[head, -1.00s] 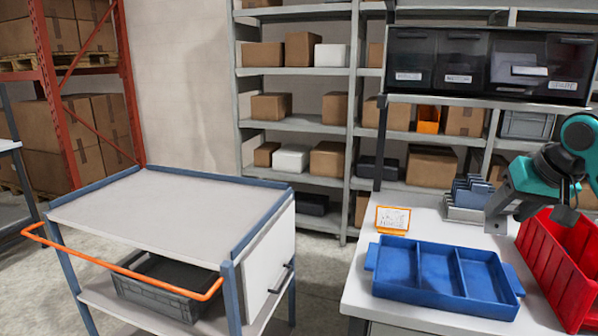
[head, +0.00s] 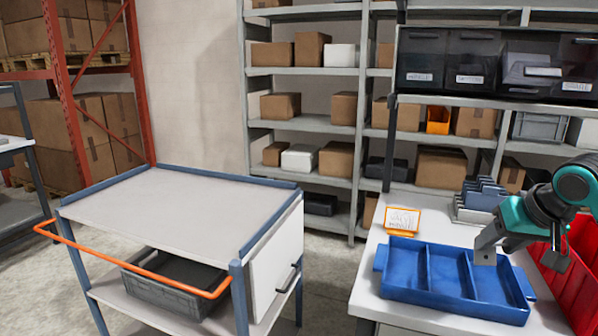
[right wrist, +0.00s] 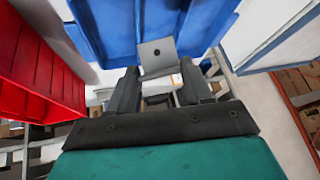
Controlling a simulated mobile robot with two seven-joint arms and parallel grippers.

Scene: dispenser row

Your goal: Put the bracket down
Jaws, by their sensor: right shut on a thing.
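My right gripper (head: 490,238) reaches in from the right and is shut on the bracket (head: 485,257), a small grey metal piece. In the right wrist view the bracket (right wrist: 157,55) shows as a flat plate with a dark hole, between the two fingertips (right wrist: 157,82). The blue tray (head: 398,292) lies on the white bench and has three compartments. It also shows in the right wrist view (right wrist: 100,30). The bracket is at the right compartment, near its back; I cannot tell whether it touches the tray. My left gripper is out of view.
A red bin (head: 575,300) stands right of the tray, below my arm. A rack of blue-grey plates (head: 482,195) and an orange-framed card (head: 402,220) are behind the tray. Dark drawers (head: 480,62) hang above the bench. A cart (head: 180,205) stands at left with a clear top.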

